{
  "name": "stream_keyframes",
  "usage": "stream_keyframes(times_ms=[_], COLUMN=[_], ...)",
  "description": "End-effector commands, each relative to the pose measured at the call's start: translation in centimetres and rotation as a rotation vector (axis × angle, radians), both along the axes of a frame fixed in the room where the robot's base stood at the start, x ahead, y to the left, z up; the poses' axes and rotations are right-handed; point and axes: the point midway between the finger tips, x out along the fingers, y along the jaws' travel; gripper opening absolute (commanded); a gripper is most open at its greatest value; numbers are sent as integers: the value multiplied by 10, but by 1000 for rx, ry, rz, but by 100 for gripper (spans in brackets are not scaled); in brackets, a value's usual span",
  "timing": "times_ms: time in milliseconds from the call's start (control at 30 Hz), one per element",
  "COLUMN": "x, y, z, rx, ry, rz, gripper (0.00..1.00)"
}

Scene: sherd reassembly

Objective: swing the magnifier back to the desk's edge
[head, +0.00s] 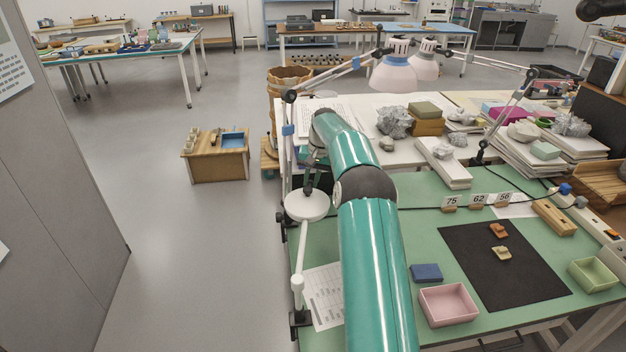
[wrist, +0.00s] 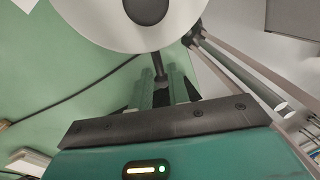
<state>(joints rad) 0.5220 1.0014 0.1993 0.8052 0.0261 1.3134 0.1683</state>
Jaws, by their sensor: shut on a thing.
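The magnifier (head: 306,206) is a round white head on a jointed white arm clamped at the left edge of the green desk (head: 330,255). Its head hangs over that left edge. In the wrist view the magnifier (wrist: 95,18) fills the top as a large pale disc, with a short dark stem below it. My gripper (wrist: 165,88) is shut on that stem. In the head view my gripper (head: 313,172) is just behind the magnifier's head, at the end of my teal arm; its fingertips are hard to make out there.
A black mat (head: 500,280) with two sherds, a pink tray (head: 448,305), a blue block (head: 426,272) and a green tray (head: 594,275) lie to the right. Two lamps (head: 395,72) overhang the paper-strewn rear table. The floor (head: 200,270) left of the desk is clear.

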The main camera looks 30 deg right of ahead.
Motion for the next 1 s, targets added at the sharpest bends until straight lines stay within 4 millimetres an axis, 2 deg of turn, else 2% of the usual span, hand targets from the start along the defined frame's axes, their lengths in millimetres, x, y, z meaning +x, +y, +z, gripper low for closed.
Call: stream_keyframes(times_ms=[33,100,467,667,1000], x=[2,2,1,-3,-11], y=[-3,-3,-2,-7,-19], z=[2,2,6,36,109], rx=[-7,-6,-3,-4,-7], ry=[-12,-11,-7,-8,-12], rz=[-5,-4,-4,-4,-5], gripper=[21,32,32,32,32])
